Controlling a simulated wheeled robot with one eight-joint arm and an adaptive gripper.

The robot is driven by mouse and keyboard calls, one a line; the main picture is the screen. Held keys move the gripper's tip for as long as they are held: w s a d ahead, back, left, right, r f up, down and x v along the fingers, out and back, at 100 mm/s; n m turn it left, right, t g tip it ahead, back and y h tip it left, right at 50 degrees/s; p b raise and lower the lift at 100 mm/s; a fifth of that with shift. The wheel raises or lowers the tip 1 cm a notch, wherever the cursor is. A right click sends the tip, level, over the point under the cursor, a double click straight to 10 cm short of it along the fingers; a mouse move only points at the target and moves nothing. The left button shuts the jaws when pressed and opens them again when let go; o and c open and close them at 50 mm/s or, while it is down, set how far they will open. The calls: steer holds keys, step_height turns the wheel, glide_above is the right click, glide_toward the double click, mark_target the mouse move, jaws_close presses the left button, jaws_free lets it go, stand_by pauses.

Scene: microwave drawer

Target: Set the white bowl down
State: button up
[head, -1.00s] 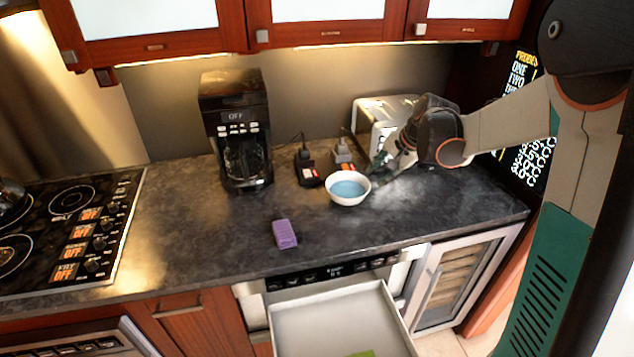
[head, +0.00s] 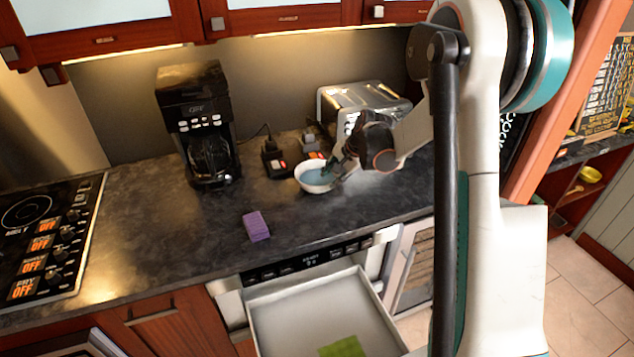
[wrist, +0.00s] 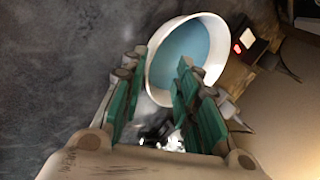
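The white bowl (head: 305,187) with a blue inside stands upright on the dark countertop (head: 150,225), in front of the toaster; it appears to rest on the surface. In the wrist view the bowl (wrist: 212,24) fills the upper middle. My gripper (head: 343,168) is at the bowl's right side. In the wrist view my gripper (wrist: 160,72) has its green fingers apart, one outside the near rim and one over the inside. A gap shows between the fingers and the rim. The fingertips' lower ends are partly hidden.
A purple sponge (head: 256,226) lies nearer the counter's front edge. Black plug blocks (head: 274,163) stand behind the bowl, with the toaster (head: 345,97) beyond and a coffee maker (head: 200,130) at left. An open drawer (head: 280,318) below holds a green item (head: 343,347).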

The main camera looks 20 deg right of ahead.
steer(key=x, duration=0.1)
steer(key=b+x, duration=0.1)
steer(key=x, duration=0.3)
steer(key=shift+s+d+f, duration=0.15)
steer(key=shift+s+d, duration=0.05)
steer(key=shift+d, duration=0.05)
jaws_close()
step_height(320, 180, up, 20)
steer(key=p, duration=0.4)
